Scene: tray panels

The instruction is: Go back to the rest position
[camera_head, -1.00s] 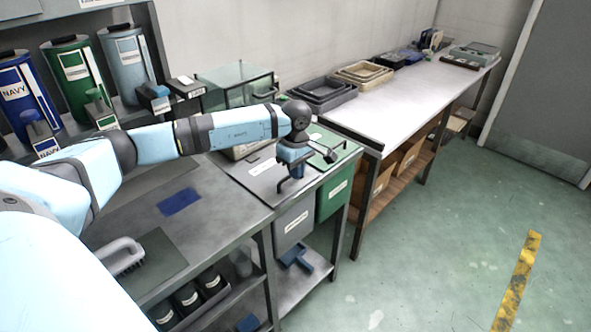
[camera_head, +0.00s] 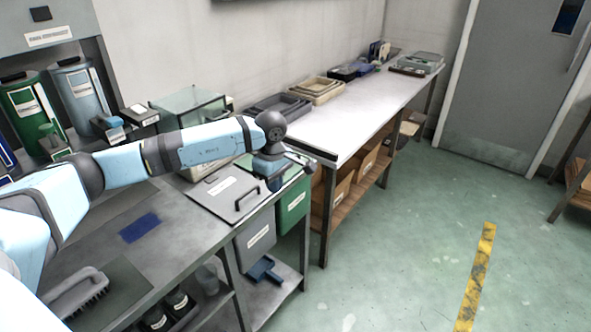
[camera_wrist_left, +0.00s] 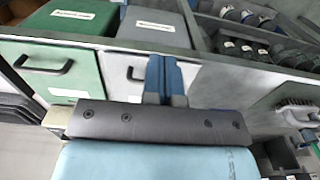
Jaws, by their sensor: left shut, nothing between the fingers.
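My left arm reaches in from the left across the workbench in the head view. My left gripper (camera_head: 275,184) points down at its end, near the labelled lids of a grey bin (camera_head: 256,237) and a green bin (camera_head: 293,204). In the left wrist view its blue fingers (camera_wrist_left: 165,78) are together with nothing between them. The fingers appear in front of the grey bin front (camera_wrist_left: 205,83), with the green bin (camera_wrist_left: 52,68) to the left. I cannot tell the exact gap to the bins. My right gripper is not in view.
The workbench (camera_head: 165,200) carries a blue patch (camera_head: 139,228), a brush (camera_head: 78,292) and a glass case (camera_head: 188,104). A long table (camera_head: 350,115) with trays (camera_head: 318,89) stands beyond. Open green floor (camera_head: 400,240) lies to the right.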

